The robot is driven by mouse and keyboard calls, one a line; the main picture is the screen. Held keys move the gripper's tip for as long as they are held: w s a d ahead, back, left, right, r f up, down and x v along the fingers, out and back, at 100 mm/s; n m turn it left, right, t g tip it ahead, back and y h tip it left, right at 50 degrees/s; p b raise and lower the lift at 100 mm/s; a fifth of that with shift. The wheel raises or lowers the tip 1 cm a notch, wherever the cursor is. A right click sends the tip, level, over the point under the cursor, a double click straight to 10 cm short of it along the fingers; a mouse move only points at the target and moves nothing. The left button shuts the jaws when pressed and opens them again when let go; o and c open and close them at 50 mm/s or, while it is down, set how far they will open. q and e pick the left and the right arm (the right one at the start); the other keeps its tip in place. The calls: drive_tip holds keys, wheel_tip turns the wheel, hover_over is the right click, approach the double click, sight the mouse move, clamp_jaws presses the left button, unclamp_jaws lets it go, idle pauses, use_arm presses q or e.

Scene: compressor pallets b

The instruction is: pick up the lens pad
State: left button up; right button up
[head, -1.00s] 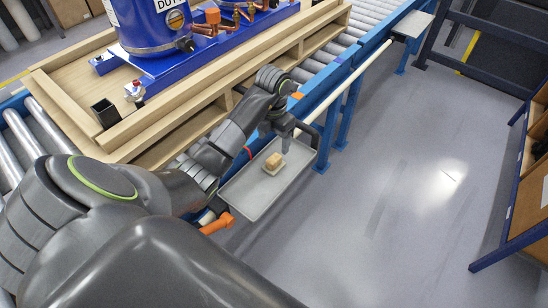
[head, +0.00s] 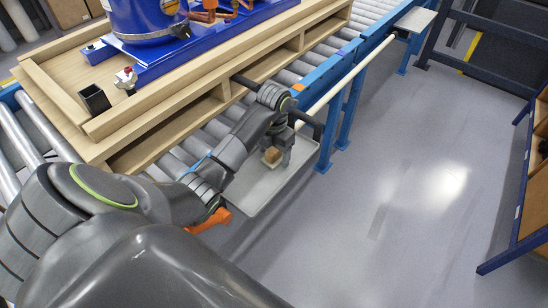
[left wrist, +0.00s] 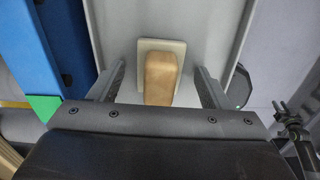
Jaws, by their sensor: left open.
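The lens pad appears to be a tan block (head: 271,155) on a thin cream base, lying in a shallow grey tray (head: 250,193) beside the conveyor. In the left wrist view the block (left wrist: 160,77) and its cream base lie between the fingers. My left gripper (head: 277,152) is low over the tray and open. Its fingers (left wrist: 159,80) stand on either side of the block with a visible gap on each side. The gripper partly hides the pad in the head view. My right gripper is not in view.
The blue conveyor frame (head: 345,110) with rollers runs along the tray's far side. On it a wooden pallet (head: 190,95) carries a blue compressor (head: 140,20). A blue-framed rack (head: 515,215) stands at the right. The grey floor between is clear.

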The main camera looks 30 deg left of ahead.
sight(274, 150)
use_arm(q)
drive_tip(key=shift+f, duration=0.15)
drive_tip(key=c, duration=1)
drive_tip(key=shift+c, duration=0.4)
drive_tip(key=shift+r, duration=0.4)
wheel_tip(274, 150, up, 2)
drive_tip(key=shift+r, duration=0.15)
wheel_tip(274, 150, up, 6)
drive_tip(key=p, duration=0.5)
drive_tip(key=shift+r+p, duration=0.5)
drive_tip(key=shift+p, duration=0.4)
